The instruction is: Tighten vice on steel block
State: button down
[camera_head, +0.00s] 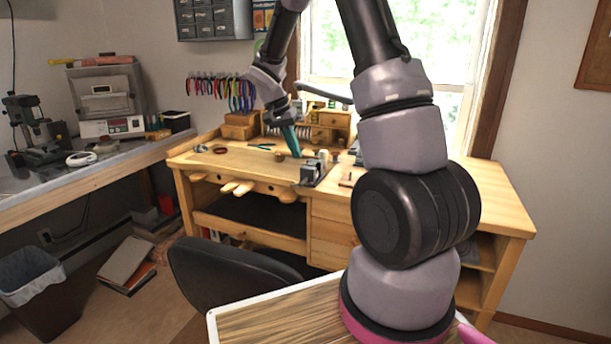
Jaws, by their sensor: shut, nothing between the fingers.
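A small grey vice (309,175) sits near the front edge of the wooden workbench, right of its middle. The steel block cannot be told apart from the vice at this size. My gripper (297,155) has teal fingers and points down just above and to the left of the vice. It is shut and empty. I cannot tell whether its tips touch anything.
The wooden workbench (240,162) holds pliers and small items, with wooden drawers (325,125) behind. A black chair (225,280) stands in front. A side counter (85,180) with machines is at the left. The bench's left part is mostly clear.

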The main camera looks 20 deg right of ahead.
aim_at(304, 182)
jog(key=x, duration=0.9)
jog(key=shift+f, duration=0.1)
